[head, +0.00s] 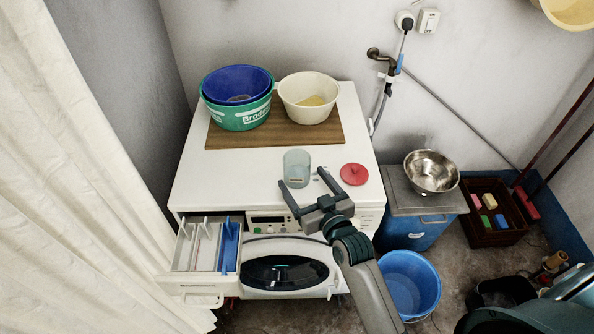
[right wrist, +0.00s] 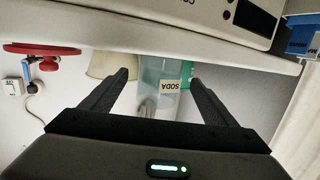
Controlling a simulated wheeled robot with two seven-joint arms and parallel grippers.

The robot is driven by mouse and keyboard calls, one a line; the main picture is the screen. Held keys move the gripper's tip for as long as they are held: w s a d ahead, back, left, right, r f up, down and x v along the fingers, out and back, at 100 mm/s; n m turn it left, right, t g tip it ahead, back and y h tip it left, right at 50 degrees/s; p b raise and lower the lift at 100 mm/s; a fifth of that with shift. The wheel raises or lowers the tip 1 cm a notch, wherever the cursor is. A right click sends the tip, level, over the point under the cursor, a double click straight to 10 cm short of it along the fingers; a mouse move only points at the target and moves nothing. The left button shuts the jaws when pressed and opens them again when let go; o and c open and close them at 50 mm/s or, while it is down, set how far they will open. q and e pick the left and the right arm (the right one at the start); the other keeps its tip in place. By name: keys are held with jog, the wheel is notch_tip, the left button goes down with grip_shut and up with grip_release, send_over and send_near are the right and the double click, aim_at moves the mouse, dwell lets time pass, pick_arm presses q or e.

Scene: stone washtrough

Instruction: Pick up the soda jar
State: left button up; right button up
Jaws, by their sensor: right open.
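The soda jar (head: 296,165) is a clear, pale greenish jar standing upright and open-topped on the white washing machine top, near its front edge. In the right wrist view the jar (right wrist: 158,100) shows upside down with a "SODA" label, framed between my fingers. My right gripper (head: 303,178) is open and empty, in front of the jar, with one fingertip towards each side of it. The right wrist view shows both fingers (right wrist: 159,77) apart; I cannot tell how far the tips reach alongside the jar. My left gripper is not in view.
A red knobbed lid (head: 354,174) lies right of the jar. Behind, a brown board (head: 330,135) bears a green basin (head: 237,117) with a blue one inside, and a cream bowl (head: 308,110). The detergent drawer (head: 195,285) sticks out at front left. A steel bowl (head: 432,172) stands right.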

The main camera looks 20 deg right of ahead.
aim_at(292, 164)
jog(key=shift+w, duration=0.4)
jog(key=shift+w+a+f+p, duration=0.15)
jog(key=shift+w+p, duration=0.2)
jog(key=shift+w, duration=0.35)
jog(key=shift+w+f+p, duration=0.2)
jog(key=shift+w+p, duration=0.1)
jog(key=shift+w, duration=0.45)
jog(key=shift+w+a+f+p, duration=0.15)
jog(key=shift+w+p, duration=0.2)
jog(key=shift+w, duration=0.35)
jog(key=c, duration=1.3)
